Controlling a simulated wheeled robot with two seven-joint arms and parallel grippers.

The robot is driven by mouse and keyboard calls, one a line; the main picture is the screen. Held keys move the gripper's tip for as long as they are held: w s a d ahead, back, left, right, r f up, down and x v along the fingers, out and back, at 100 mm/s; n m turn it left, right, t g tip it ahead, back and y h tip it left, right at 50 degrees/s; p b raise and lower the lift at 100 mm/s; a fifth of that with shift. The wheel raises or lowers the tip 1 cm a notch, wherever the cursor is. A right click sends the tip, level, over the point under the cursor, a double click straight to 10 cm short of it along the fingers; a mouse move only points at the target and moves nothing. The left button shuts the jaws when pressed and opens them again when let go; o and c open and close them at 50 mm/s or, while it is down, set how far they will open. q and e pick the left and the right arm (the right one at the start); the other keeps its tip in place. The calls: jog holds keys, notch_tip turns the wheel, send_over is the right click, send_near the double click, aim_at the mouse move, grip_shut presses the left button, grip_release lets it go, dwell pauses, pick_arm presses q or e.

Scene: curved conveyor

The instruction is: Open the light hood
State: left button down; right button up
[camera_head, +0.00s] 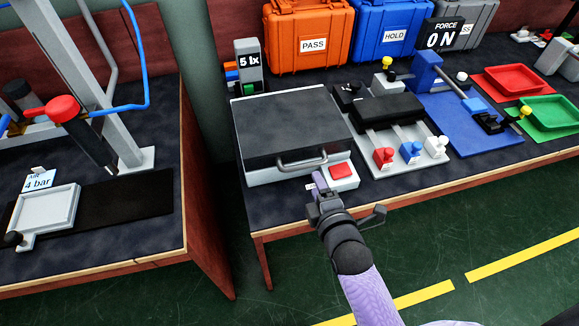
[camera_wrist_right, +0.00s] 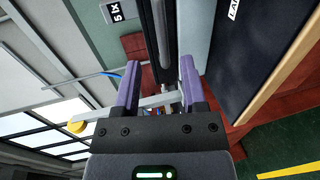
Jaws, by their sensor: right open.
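The light hood (camera_head: 285,122) is a dark grey lid lying closed on a pale base box on the table. Its grey bar handle (camera_head: 302,162) runs along the front edge. My right gripper (camera_head: 318,182) is just in front of the handle's right end, beside the red button (camera_head: 342,170). In the right wrist view my right gripper (camera_wrist_right: 159,85) has its purple fingers apart. A dark bar (camera_wrist_right: 158,40) shows between them, probably the handle; I cannot tell whether a finger touches it. My left gripper is out of view.
A "5 lx" display (camera_head: 248,62) stands behind the hood. Orange (camera_head: 308,38) and blue (camera_head: 388,30) cases line the back. A fixture with coloured knobs (camera_head: 410,150) is close on the right. The floor in front is clear.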

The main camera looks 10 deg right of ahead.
aim_at(308, 163)
jog(key=b+x, duration=0.1)
jog(key=x, duration=0.2)
jog(key=b+x, duration=0.1)
jog(key=x, duration=0.3)
jog(key=shift+d+f+b, duration=0.1)
jog(key=shift+f+b, duration=0.15)
jog(key=shift+b, duration=0.1)
jog(key=shift+w, duration=0.4)
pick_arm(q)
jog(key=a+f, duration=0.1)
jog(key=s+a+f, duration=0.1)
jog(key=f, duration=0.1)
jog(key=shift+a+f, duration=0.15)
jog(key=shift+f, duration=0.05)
pick_arm(e)
grip_shut()
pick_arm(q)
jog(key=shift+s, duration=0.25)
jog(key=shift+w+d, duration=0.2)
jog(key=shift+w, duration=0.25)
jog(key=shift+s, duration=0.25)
